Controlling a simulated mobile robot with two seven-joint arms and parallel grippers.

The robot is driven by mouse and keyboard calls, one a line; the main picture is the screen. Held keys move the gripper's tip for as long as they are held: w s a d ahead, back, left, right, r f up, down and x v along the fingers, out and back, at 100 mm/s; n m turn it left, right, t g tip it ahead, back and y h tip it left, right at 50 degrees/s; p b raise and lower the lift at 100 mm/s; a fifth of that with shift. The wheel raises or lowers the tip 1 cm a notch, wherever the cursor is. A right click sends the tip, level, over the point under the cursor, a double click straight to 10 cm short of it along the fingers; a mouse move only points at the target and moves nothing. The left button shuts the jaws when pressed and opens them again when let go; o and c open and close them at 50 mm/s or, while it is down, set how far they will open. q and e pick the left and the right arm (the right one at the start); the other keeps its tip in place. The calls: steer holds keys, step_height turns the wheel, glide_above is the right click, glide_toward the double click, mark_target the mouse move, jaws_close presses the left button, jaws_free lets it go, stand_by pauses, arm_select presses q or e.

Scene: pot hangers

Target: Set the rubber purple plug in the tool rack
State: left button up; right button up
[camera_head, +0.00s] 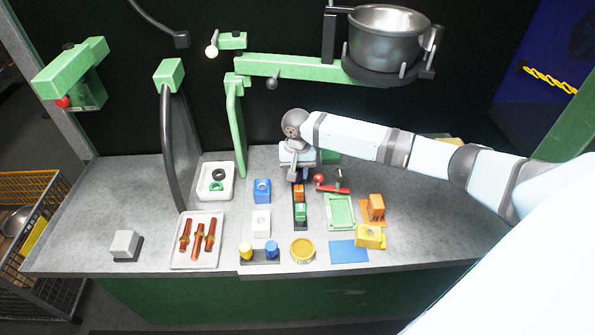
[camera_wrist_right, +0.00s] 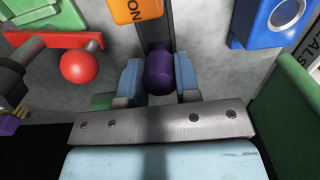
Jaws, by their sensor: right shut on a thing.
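The purple plug (camera_wrist_right: 160,72) sits between the two pale blue fingers of my right gripper (camera_wrist_right: 158,80), which is shut on it. In the head view my right gripper (camera_head: 297,177) points down over the back end of a dark narrow rack (camera_head: 300,222). That rack holds an orange block (camera_head: 299,192) and a green block (camera_head: 300,213), and is likely the tool rack. In the wrist view the dark strip of the rack (camera_wrist_right: 158,25) runs up to the plug. I cannot tell whether the plug touches it. My left gripper is not in view.
A red-knobbed lever (camera_head: 330,186) stands close right of the gripper, its red ball (camera_wrist_right: 80,66) near in the wrist view. A blue block (camera_head: 262,190) stands left. A green tray (camera_head: 340,212) lies right.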

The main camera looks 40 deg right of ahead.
steer(key=o, duration=0.9)
steer(key=shift+f, duration=0.15)
steer(key=shift+r, duration=0.2)
steer(key=r, duration=1.2)
steer(key=shift+w+d, duration=0.1)
steer(key=shift+w, duration=0.1)
steer(key=shift+s+f, duration=0.1)
